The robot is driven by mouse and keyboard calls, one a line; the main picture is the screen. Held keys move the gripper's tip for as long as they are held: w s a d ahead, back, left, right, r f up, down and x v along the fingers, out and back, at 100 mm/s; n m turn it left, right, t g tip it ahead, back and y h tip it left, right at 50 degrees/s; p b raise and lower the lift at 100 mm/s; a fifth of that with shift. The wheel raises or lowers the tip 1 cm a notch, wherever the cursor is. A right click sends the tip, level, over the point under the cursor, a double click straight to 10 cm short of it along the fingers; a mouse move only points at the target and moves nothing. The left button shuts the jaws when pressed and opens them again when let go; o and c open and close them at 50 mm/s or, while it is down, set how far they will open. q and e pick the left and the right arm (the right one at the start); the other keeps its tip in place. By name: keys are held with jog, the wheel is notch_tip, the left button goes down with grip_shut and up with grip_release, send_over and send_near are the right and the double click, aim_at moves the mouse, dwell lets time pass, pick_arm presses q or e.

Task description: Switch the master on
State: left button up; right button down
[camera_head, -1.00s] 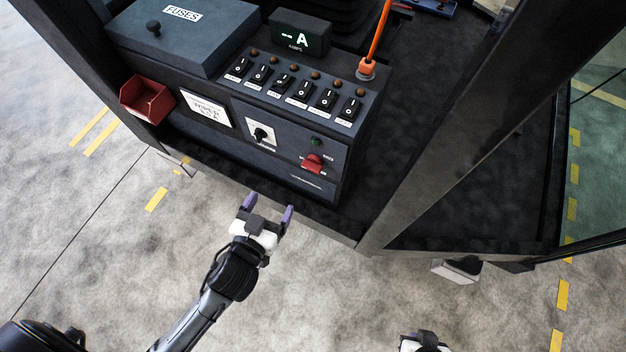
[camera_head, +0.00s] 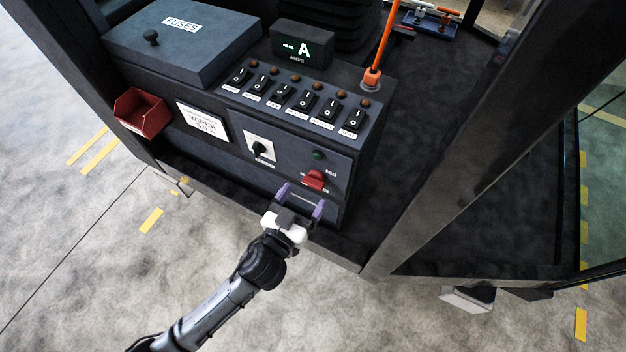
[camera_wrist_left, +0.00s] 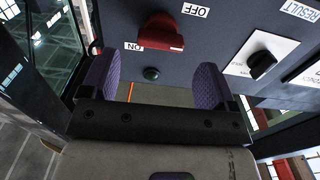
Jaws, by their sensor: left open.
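The master switch is a red rotary handle (camera_head: 314,180) on the dark front panel of the console, with small labels beside it. In the left wrist view the red handle (camera_wrist_left: 162,34) shows close up, with an OFF label (camera_wrist_left: 195,10) and an ON label (camera_wrist_left: 138,47). I cannot tell for sure which label it points to. My left gripper (camera_head: 301,200) is open and empty, just in front of and below the handle, apart from it. Its purple fingers (camera_wrist_left: 155,78) show in the left wrist view. My right gripper is not in view.
A dark green lamp (camera_head: 319,154) sits by the handle. A black selector on a white plate (camera_head: 259,148) is to its left. A row of rocker switches (camera_head: 305,101) and an amps display (camera_head: 302,48) are above. A red bin (camera_head: 142,113) juts out at left. A dark post (camera_head: 450,150) stands at right.

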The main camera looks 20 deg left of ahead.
aim_at(311, 186)
pick_arm(q)
jog(key=shift+w+d, duration=0.15)
jog(key=shift+w, duration=1.2)
jog(key=shift+w+d, duration=0.1)
jog(key=shift+w, duration=1.2)
jog(key=c, duration=0.9)
